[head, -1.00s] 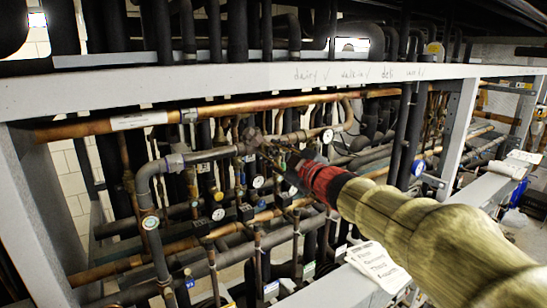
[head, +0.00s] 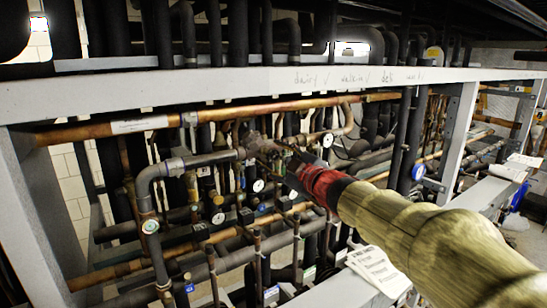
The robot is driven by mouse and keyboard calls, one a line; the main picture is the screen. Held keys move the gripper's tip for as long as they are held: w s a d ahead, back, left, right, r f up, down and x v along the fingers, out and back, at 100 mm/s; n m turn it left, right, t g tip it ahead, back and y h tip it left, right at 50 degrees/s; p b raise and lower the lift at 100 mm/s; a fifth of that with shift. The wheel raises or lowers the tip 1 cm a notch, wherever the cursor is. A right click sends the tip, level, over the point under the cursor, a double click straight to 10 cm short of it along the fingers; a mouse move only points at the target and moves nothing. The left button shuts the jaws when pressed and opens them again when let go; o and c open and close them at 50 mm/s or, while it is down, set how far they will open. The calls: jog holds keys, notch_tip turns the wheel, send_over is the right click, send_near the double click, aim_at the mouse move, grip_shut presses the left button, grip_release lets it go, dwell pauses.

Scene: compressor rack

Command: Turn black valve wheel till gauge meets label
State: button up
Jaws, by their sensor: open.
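My gripper (head: 268,150) reaches into the rack from the lower right, past its red wrist band. Its fingers are dark and small, among pipes and fittings near the end of a grey pipe. I cannot make out the black valve wheel apart from the fingers and dark fittings there, nor tell whether the fingers touch it. A round white gauge (head: 258,186) sits just below the fingertips. Another white gauge (head: 327,140) is to their right, and one more (head: 218,217) is lower left. A white label (head: 140,124) is on the upper copper pipe. Gauge readings are too small to tell.
A grey frame beam (head: 200,88) with handwriting crosses above the arm. A grey elbow pipe (head: 146,190) stands left of the gripper, and dark vertical pipes (head: 400,140) stand to its right. A paper sheet (head: 378,268) lies on the lower front ledge.

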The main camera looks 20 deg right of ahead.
jog(key=v, duration=1.2)
dwell(0.3)
